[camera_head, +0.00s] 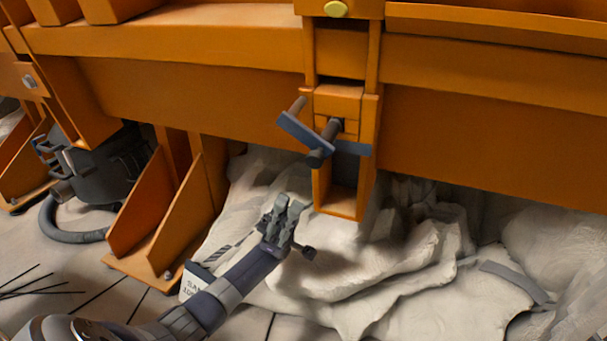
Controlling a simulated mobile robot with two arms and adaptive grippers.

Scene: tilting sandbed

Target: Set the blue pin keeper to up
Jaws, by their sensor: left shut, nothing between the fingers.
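The blue pin keeper (303,137) is a flat blue bar on the front of the orange bracket. Its left part slants from upper left down to lower right. A blue piece (353,148) shows to the right, behind a dark pin (325,143) that sticks out toward me. I cannot tell whether the two blue parts are joined. My left gripper (290,205) is shut and empty, below and a little left of the keeper, apart from it, with its fingers pointing up toward the bracket. My right gripper is not in view.
Orange beams (480,130) run across the top and right. An orange support foot (165,215) stands to the left, near a dark round machine with a hose (75,235). Crumpled pale sacking (380,265) lies beneath the bracket. The space between gripper and keeper looks clear.

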